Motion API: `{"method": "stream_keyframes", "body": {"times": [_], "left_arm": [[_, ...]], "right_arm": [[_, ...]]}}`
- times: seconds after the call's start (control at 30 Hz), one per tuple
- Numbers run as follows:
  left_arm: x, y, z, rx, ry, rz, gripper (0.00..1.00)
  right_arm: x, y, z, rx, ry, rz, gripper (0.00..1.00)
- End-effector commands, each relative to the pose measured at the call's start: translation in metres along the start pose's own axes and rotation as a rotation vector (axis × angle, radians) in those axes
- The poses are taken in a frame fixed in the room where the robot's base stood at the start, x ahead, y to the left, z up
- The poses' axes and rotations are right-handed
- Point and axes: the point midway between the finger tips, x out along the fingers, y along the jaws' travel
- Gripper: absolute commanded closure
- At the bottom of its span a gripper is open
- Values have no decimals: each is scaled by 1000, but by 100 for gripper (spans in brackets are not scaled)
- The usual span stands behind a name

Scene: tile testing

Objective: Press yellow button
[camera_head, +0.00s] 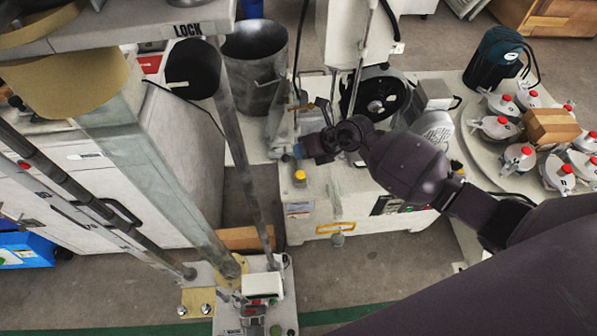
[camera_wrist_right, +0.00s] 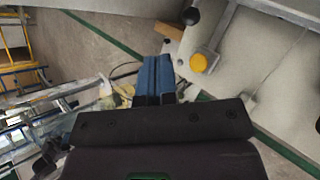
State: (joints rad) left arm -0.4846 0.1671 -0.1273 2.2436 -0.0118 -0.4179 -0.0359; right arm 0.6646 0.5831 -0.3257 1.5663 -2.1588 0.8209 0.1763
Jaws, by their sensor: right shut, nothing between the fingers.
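The yellow button (camera_head: 299,176) sits on the top left part of a light-coloured machine (camera_head: 350,205) in the head view. In the right wrist view the round yellow button (camera_wrist_right: 198,62) lies to the right of the fingers on a pale surface. My right gripper (camera_head: 299,151) is shut and empty, just behind the button in the head view and apart from it in the picture. Its blue fingers (camera_wrist_right: 155,77) are together in the wrist view. The exact height of the fingers above the machine is hard to tell. My left gripper is not in view.
A metal post (camera_head: 240,150) and a grey bin (camera_head: 255,65) stand left of the machine. A black round part (camera_head: 376,95) is behind my right wrist. A round table with several red-capped containers (camera_head: 519,155) is at right. A black knob (camera_wrist_right: 190,16) is near the button.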

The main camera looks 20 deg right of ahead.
Motion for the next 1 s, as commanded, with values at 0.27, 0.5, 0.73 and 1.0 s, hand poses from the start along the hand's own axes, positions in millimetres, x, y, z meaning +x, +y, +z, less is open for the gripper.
{"method": "stream_keyframes", "body": {"times": [0.27,0.5,0.73,1.0], "left_arm": [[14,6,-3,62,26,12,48],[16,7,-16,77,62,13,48],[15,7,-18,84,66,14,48],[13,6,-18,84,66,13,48]], "right_arm": [[30,-22,-27,9,12,-1,100],[39,-28,-30,3,3,-1,100],[42,-31,-31,1,0,0,100],[42,-30,-31,1,0,0,100]]}}
